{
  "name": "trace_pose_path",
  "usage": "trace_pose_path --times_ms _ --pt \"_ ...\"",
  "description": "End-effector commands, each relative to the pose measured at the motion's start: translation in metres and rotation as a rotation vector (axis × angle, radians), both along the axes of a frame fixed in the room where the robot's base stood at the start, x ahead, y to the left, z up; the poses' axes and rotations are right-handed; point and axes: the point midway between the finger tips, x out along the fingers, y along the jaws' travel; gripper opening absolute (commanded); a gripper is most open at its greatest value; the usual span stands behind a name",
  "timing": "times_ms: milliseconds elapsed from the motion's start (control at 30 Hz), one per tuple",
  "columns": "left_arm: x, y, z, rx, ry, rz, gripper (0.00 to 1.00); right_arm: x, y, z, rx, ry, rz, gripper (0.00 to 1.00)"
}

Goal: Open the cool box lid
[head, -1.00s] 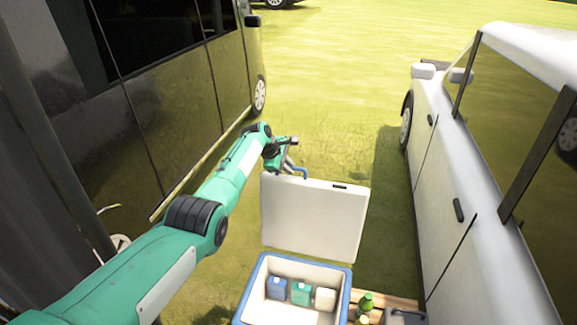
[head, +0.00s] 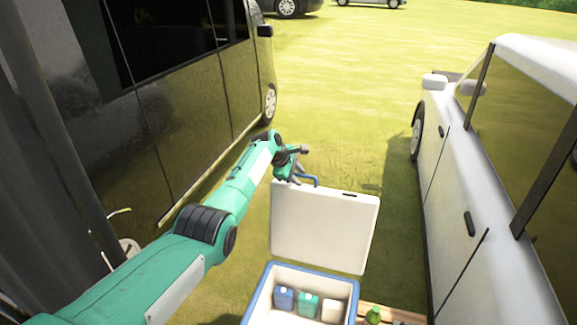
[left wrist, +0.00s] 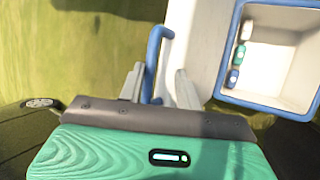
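The cool box (head: 259,291) is blue-rimmed with a white inside, at the bottom middle of the head view. Its white lid (head: 325,228) stands upright at the far side, raised off the opening. A blue handle (head: 305,180) sticks out from the lid's upper left edge. My left gripper (head: 294,176) is at this handle. In the left wrist view the left gripper's fingers (left wrist: 160,85) stand apart, with the blue handle (left wrist: 152,62) between them and gaps visible. The open cool box also shows there (left wrist: 262,108). My right gripper is not in view.
A blue, a green (head: 307,304) and a white container stand inside the box. Green bottles (head: 374,315) stand on a wooden surface right of it. A dark van (head: 190,90) is on the left, a white car (head: 460,220) on the right.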

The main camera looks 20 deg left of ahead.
Motion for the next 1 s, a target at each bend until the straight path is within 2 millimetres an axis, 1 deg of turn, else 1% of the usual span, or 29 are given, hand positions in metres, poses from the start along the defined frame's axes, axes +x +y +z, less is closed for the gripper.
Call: trace_pose_path --times_ms 267,467,900,1000 --pt "-0.011 0.01 0.019 0.001 -0.001 0.0 0.34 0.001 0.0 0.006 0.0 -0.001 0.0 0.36" --pt "-0.022 0.021 0.039 0.001 -0.002 0.002 0.34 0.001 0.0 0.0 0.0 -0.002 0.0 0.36" --pt "-0.051 0.049 0.095 0.001 -0.003 0.002 0.34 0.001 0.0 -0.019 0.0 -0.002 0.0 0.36" --pt "-0.056 0.052 0.103 0.002 -0.001 0.001 0.34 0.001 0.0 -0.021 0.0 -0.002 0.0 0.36"
